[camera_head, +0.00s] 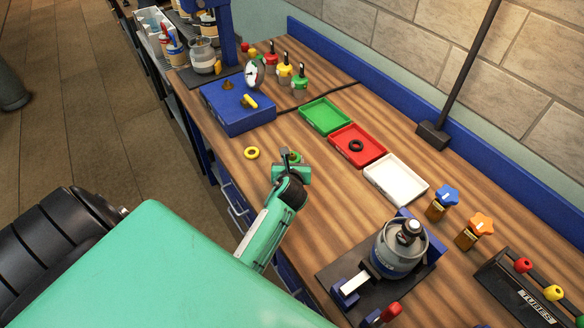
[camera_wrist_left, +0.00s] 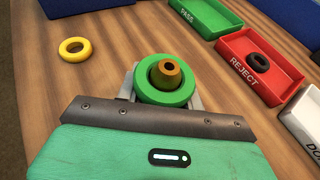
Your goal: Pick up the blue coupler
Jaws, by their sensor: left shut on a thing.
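No part is plainly marked as a coupler. The likeliest match for the blue coupler is an upright brass-coloured piece with a blue star-shaped top (camera_head: 442,201), on the bench to the right of the white tray, well away from my left gripper. My left gripper (camera_head: 290,162) is low over the bench near its front edge. It is shut on a green ring (camera_wrist_left: 148,92), which sits around a brass-coloured tapered piece (camera_wrist_left: 168,72) in the left wrist view. The fingers are partly hidden under the ring. My right gripper is not in view.
A yellow ring (camera_head: 252,153) lies left of my gripper. Green (camera_head: 324,117), red (camera_head: 372,143) and white (camera_head: 396,180) trays stand behind it; a black ring (camera_head: 356,146) is in the red one. A blue box (camera_head: 237,113) and a grey canister (camera_head: 398,258) flank the area.

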